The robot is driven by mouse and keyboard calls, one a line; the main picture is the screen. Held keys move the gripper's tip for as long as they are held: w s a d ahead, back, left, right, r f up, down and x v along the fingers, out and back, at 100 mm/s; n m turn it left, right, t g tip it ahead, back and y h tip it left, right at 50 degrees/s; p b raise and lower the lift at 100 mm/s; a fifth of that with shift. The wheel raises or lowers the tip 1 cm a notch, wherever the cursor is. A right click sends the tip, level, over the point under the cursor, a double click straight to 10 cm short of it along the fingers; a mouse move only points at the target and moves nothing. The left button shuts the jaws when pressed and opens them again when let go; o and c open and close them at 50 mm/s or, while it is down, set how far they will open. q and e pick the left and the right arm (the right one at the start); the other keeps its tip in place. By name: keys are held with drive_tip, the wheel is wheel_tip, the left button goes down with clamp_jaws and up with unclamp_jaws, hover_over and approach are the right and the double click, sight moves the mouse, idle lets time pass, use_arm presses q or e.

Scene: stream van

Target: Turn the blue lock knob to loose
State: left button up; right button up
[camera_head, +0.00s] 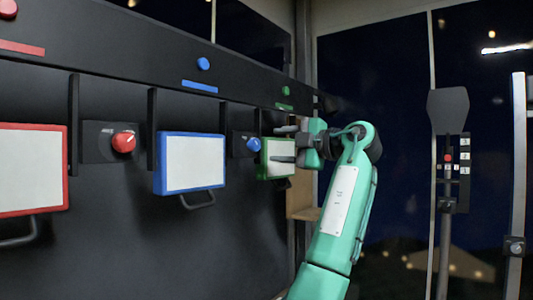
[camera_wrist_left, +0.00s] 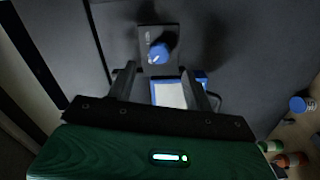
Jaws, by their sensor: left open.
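The blue lock knob (camera_head: 253,145) sits on a small dark plate on the black wall, between the blue-framed panel (camera_head: 163,181) and the green-framed panel (camera_head: 265,170). In the left wrist view the knob (camera_wrist_left: 161,52) shows a pale pointer mark; the plate's lettering is too small to read. My left gripper (camera_head: 276,144) is open and empty, in front of the green-framed panel and to the right of the knob. In the left wrist view the gripper (camera_wrist_left: 159,70) has the knob just beyond its fingertips, apart from them. My right gripper is not in view.
A red knob (camera_head: 123,142) and a red-framed panel (camera_head: 32,167) are farther left on the wall. Dark upright dividers (camera_head: 152,128) stand out between the bays. Blue (camera_head: 203,63) and green (camera_head: 285,91) buttons sit above. A control post (camera_head: 449,160) stands at right.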

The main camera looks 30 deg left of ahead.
use_arm(q)
drive_tip(key=d+b, duration=0.1)
drive_tip(key=d, duration=0.6)
drive_tip(key=shift+s+d+b, duration=0.3)
